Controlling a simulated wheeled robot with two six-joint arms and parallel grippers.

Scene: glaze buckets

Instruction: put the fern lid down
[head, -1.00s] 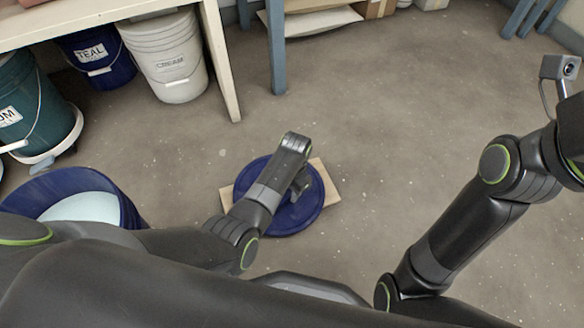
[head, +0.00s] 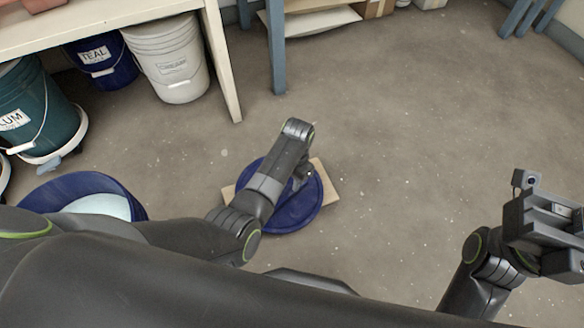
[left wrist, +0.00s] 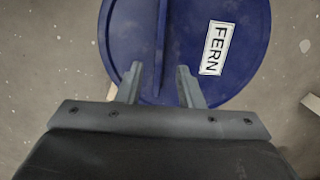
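The blue fern lid (head: 292,215) lies on a tan board (head: 332,188) on the floor, in the middle of the head view. In the left wrist view the lid (left wrist: 235,85) shows a white FERN label (left wrist: 216,48) and a raised ridge-like handle (left wrist: 161,40). My left gripper (left wrist: 160,82) is open above the lid, one finger on each side of the handle's line, gripping nothing. In the head view my left wrist hides part of the lid. My right gripper (head: 548,225) is at the right edge, away from the lid; its fingers are unclear.
An open blue bucket (head: 135,195) with pale contents stands at the left, partly behind my left arm. The floor right of the lid is clear.

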